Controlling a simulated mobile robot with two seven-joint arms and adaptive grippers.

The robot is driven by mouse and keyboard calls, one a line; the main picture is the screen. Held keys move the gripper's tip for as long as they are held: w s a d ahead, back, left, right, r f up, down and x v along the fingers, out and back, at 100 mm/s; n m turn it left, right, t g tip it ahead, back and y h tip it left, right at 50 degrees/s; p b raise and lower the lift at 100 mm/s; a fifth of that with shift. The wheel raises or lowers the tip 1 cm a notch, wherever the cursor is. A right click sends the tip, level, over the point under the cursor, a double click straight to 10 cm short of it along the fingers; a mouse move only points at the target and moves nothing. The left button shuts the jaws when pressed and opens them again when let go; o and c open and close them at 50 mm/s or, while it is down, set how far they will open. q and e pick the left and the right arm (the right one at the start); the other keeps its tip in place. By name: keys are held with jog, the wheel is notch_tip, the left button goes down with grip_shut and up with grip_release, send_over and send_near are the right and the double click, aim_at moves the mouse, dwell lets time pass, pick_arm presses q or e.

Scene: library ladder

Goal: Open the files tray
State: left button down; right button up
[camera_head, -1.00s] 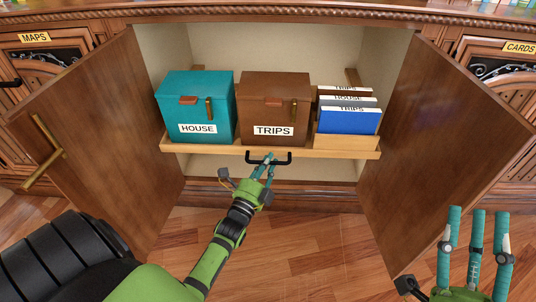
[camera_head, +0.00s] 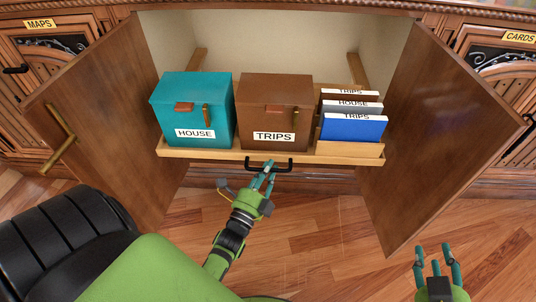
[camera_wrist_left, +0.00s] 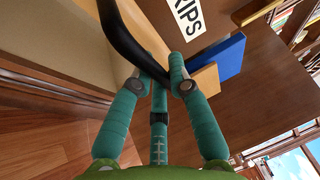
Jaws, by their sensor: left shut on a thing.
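The files tray (camera_head: 208,154) is a shallow light-wood pull-out inside the open cabinet, drawn partly forward, with rails showing behind it. Its black bar handle (camera_head: 282,168) sits at the middle of its front edge. My left gripper (camera_head: 264,170) is shut on this handle. In the left wrist view the teal fingers (camera_wrist_left: 160,78) close around the black handle (camera_wrist_left: 128,40). The tray carries a teal HOUSE box (camera_head: 192,105), a brown TRIPS box (camera_head: 273,105) and upright files (camera_head: 353,127) in a wooden holder. My right gripper (camera_head: 434,255) is open and empty at the lower right.
The left cabinet door (camera_head: 110,125) and right cabinet door (camera_head: 440,130) stand wide open on either side of the tray. Drawers labelled MAPS (camera_head: 40,24) and CARDS (camera_head: 518,36) flank them. The wooden floor (camera_head: 310,235) in front is clear.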

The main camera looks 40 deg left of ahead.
pick_arm(q)
jog(key=c, duration=1.4)
grip_release()
jog(key=shift+s, duration=0.1)
jog(key=v, duration=0.7)
jog(key=shift+s+f, duration=0.1)
jog(key=shift+s, duration=0.1)
jog(key=shift+w, duration=0.1)
